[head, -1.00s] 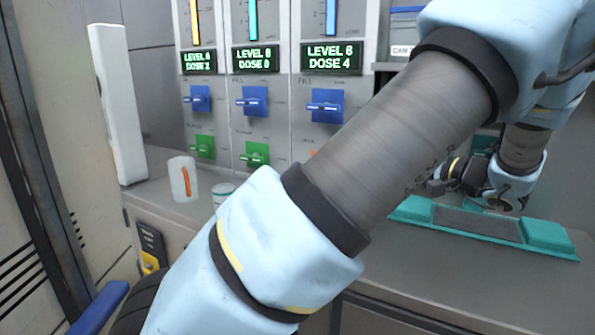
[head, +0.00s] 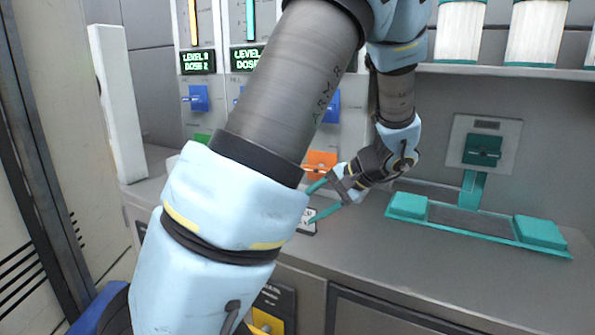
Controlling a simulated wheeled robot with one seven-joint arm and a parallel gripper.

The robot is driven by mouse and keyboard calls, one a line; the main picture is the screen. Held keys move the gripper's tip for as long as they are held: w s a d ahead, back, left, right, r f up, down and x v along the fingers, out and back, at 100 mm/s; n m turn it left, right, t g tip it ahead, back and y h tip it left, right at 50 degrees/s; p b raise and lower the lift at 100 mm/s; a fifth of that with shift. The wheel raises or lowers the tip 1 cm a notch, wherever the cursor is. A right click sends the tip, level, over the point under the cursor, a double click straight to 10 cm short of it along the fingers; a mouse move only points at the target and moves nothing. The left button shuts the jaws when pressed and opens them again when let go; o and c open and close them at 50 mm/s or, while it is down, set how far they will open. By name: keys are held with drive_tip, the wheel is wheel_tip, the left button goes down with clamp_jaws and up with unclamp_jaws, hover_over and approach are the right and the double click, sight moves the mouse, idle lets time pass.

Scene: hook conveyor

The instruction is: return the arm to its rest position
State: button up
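My arm crosses the middle of the head view, bent, with its forearm coming down on the right side. My gripper (head: 311,204) hangs over the grey counter (head: 400,255), pointing left. Its two teal fingers are spread apart and nothing shows between them. Part of the dispenser panel and the left part of the counter are hidden behind my arm.
A teal tray-like fixture (head: 470,222) lies on the counter to the right, below a teal wall switch (head: 482,149). White canisters (head: 459,30) stand on a shelf above. A white upright panel (head: 118,105) stands at left. An orange part (head: 320,162) shows behind the gripper.

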drive_tip(key=s+a+f+n+g+h, duration=0.1)
drive_tip(key=s+a+f+n+h, duration=0.1)
drive_tip(key=s+a+n+h, duration=0.65)
wheel_tip(320, 180, down, 11)
drive_tip(key=s+a+m+g+b, duration=0.1)
drive_tip(key=s+a+m+b, duration=0.1)
drive_tip(key=b, duration=0.8)
wheel_tip(320, 180, up, 16)
drive_tip(key=p, duration=1.6)
drive_tip(key=shift+s+d, duration=0.15)
drive_tip(key=shift+s, duration=0.05)
drive_tip(key=shift+h, duration=0.25)
